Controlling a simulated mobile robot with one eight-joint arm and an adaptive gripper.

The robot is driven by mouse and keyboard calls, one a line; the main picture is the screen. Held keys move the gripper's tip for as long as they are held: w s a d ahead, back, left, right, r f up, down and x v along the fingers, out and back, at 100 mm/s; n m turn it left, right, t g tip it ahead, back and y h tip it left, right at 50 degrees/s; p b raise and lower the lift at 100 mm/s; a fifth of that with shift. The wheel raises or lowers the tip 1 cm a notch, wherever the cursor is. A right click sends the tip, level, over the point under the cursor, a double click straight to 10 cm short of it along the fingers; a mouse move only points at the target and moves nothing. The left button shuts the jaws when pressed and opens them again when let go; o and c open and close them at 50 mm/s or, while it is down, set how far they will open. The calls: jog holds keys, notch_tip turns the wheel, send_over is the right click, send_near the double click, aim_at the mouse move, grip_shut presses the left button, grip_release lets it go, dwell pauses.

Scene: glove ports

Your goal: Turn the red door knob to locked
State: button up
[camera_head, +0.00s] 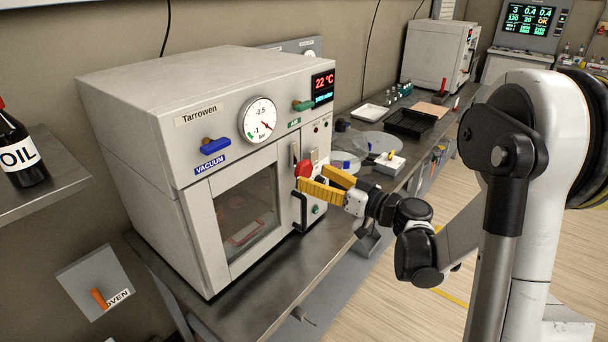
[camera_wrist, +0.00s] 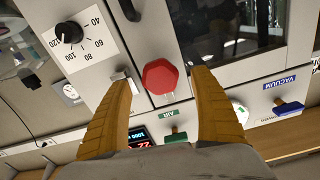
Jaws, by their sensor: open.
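The red door knob (camera_head: 304,171) is on the front of the white vacuum oven (camera_head: 173,143), at the right edge of its windowed door. In the wrist view the knob (camera_wrist: 160,77) is a red hexagonal shape lying between my two yellow fingers. My gripper (camera_head: 325,182) is open, with its fingertips at the knob in the head view. In the wrist view my gripper (camera_wrist: 158,80) has visible gaps on both sides of the knob. I cannot tell whether a finger touches it. Any lock markings around the knob are hidden or too small to read.
A black door handle (camera_head: 301,212) is just below the knob. The blue VACUUM valve (camera_head: 215,146) and green AIR valve (camera_head: 303,105) sit on the upper panel. A black dial (camera_wrist: 69,33) is at left in the wrist view. Glass dishes (camera_head: 345,161) stand on the bench to the right.

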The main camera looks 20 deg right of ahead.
aim_at(308, 173)
jog(key=shift+b+x, duration=0.3)
jog(key=shift+x, duration=1.6)
jog(key=c, duration=1.4)
jog(key=shift+w, duration=0.1)
